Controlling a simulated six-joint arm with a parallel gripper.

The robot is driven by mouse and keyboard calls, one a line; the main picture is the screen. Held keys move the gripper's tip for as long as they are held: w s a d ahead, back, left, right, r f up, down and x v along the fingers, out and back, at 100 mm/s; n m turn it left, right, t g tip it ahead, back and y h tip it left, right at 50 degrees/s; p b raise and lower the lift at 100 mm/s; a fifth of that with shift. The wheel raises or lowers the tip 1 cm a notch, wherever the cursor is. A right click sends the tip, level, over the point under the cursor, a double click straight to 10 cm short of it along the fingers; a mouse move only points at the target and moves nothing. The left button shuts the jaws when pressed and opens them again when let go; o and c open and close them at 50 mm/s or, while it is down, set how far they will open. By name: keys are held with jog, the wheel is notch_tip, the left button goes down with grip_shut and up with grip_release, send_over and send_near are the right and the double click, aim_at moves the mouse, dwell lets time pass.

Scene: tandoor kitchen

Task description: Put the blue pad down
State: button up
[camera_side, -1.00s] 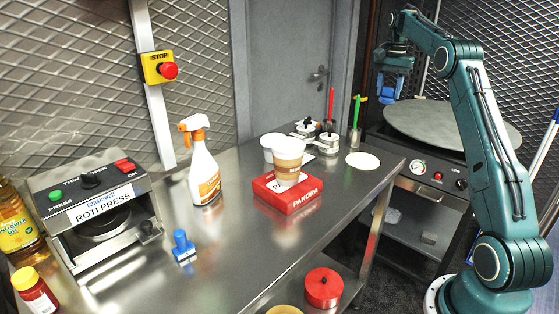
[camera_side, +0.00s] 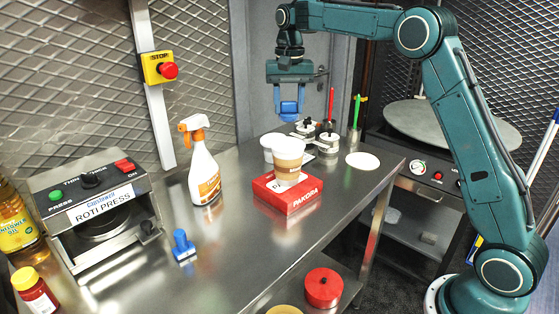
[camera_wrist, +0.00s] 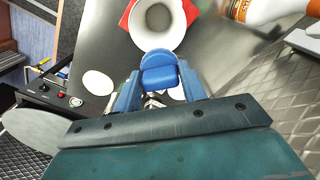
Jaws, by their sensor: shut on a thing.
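The blue pad (camera_wrist: 159,72) is held between the two blue fingers of my gripper (camera_wrist: 160,88) in the wrist view. In the side view my gripper (camera_side: 289,107) points down with the blue pad (camera_side: 289,109) between its fingertips. It hangs in the air above the far part of the steel table (camera_side: 240,250), in front of the grey door. A separate blue handled stamp-like tool (camera_side: 183,246) stands on the table near the roti press.
A red pakora box (camera_side: 290,196) carries a paper cup (camera_side: 288,160). A spray bottle (camera_side: 203,170), a white disc (camera_side: 362,161) and small metal pots (camera_side: 327,145) stand around it. The roti press (camera_side: 95,215) is at left. The table's front middle is clear.

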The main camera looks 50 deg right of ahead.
jog(key=s+a+n, duration=0.3)
jog(key=s+a, duration=0.1)
jog(key=a, duration=0.6)
jog(key=s+a+n, duration=0.2)
jog(key=s+a, duration=0.2)
jog(key=a, duration=0.6)
jog(key=s+a+n, duration=0.3)
jog(key=s+a, duration=0.1)
jog(key=a, duration=0.7)
jog(key=shift+s+f+n, duration=0.25)
jog(key=shift+f+n, duration=0.05)
jog(key=shift+f, duration=0.05)
notch_tip(320, 180, down, 20)
jog(key=shift+f, duration=0.1)
jog(key=o, duration=1)
